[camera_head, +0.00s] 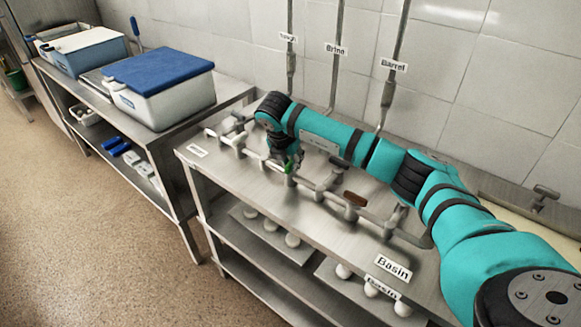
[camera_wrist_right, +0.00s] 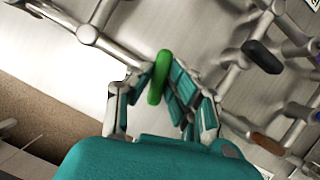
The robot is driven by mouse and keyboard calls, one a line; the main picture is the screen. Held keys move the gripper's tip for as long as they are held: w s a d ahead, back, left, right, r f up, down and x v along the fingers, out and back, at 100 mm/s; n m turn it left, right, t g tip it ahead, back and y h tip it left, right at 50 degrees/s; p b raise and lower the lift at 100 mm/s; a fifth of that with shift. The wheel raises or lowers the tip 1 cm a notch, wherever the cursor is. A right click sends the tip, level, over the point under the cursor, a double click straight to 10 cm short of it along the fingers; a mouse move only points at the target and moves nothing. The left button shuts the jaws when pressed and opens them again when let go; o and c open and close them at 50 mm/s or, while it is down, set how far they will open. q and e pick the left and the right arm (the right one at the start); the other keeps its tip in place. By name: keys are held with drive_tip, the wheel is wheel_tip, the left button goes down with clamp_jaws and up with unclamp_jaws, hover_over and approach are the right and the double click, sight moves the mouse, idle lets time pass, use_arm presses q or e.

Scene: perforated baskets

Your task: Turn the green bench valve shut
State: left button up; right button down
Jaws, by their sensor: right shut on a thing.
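The green valve handle (camera_head: 290,167) sits on the pipework along the metal bench (camera_head: 322,228). In the right wrist view the green handle (camera_wrist_right: 159,77) stands between the teal finger pads. My right gripper (camera_head: 284,155) reaches down onto it from above, and its fingers (camera_wrist_right: 161,92) are shut on the handle. In the head view the gripper hides part of the handle and the valve body under it. My left gripper is in neither view.
A brown valve handle (camera_head: 355,199) and a dark one (camera_wrist_right: 262,56) sit close by on the same pipes. Upright pipes labelled Brine (camera_head: 337,49) and Barrel (camera_head: 394,65) run up the wall behind. A white box with a blue lid (camera_head: 160,90) stands on the left bench.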

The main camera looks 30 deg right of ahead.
drive_tip(key=shift+w+r+m+g+h+b, duration=0.1)
drive_tip(key=shift+m+g+h+b, duration=0.4)
drive_tip(key=shift+m, duration=1)
drive_tip(key=shift+b, duration=0.35)
drive_tip(key=c, duration=1.3)
unclamp_jaws()
drive_tip(key=shift+o, duration=0.2)
drive_tip(key=v, duration=1.2)
drive_tip(key=shift+d, duration=0.2)
drive_tip(key=shift+y, duration=0.3)
